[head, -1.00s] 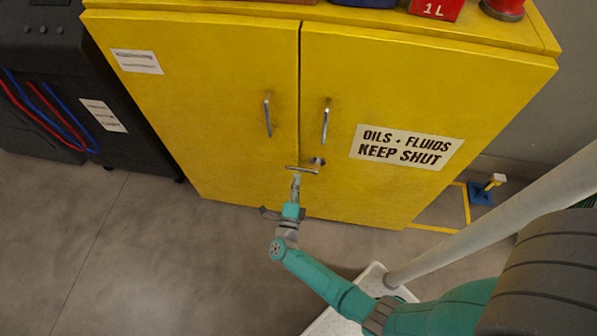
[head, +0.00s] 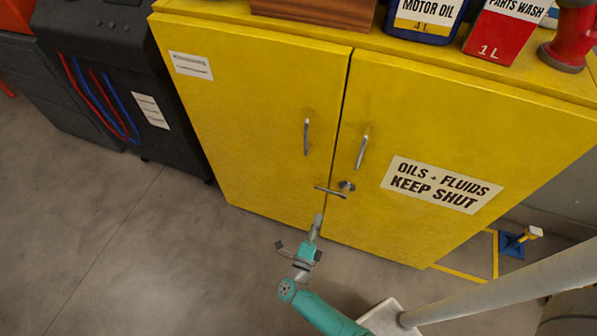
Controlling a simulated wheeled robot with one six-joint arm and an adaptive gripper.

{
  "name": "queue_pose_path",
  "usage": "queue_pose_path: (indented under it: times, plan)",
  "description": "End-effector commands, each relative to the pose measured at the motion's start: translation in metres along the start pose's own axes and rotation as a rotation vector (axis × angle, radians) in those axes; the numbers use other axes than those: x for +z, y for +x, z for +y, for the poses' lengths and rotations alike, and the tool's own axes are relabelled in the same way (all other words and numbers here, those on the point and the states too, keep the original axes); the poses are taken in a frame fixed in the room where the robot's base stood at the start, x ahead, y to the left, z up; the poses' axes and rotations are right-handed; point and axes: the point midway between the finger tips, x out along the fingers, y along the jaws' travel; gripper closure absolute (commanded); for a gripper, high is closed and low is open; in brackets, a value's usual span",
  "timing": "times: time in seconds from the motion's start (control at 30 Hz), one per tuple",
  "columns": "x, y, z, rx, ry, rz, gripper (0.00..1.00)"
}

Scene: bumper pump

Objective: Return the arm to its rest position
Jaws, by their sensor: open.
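My teal and grey arm (head: 325,313) reaches up from the bottom of the head view. My gripper (head: 317,222) is at its end, low in front of the yellow cabinet (head: 250,110). The fingers are small and seen from above, open, with nothing visible between them. A floor gap shows around the wrist, and the gripper is apart from the metal latch bar (head: 330,192) above it. Both cabinet doors look closed, with a thin dark seam between them. The latch bar lies across the seam, beside a round lock (head: 346,186).
Two upright handles (head: 306,137) (head: 361,152) stick out from the doors. A motor oil container (head: 425,22), a red can (head: 497,35) and a wooden box (head: 315,12) stand on top. A black machine (head: 100,75) with hoses stands left. Grey floor (head: 130,250) is open at lower left.

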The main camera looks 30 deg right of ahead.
Motion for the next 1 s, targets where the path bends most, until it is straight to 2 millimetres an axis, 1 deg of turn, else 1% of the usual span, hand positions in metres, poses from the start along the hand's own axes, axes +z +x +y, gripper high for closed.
queue_pose_path:
  times: [0.27, 0.37, 0.47, 0.67, 0.87, 1.0]
  plan:
    - [-0.003, -0.001, -0.001, -0.002, -0.008, -0.012, 0.58]
    - [-0.012, -0.005, -0.006, -0.01, -0.037, -0.053, 0.58]
    - [-0.026, -0.014, -0.017, -0.027, -0.089, -0.127, 0.58]
    - [-0.055, -0.04, -0.052, -0.078, -0.238, -0.308, 0.58]
    - [-0.082, -0.072, -0.094, -0.136, -0.414, -0.476, 0.58]
    - [-0.099, -0.097, -0.126, -0.178, -0.553, -0.587, 0.58]
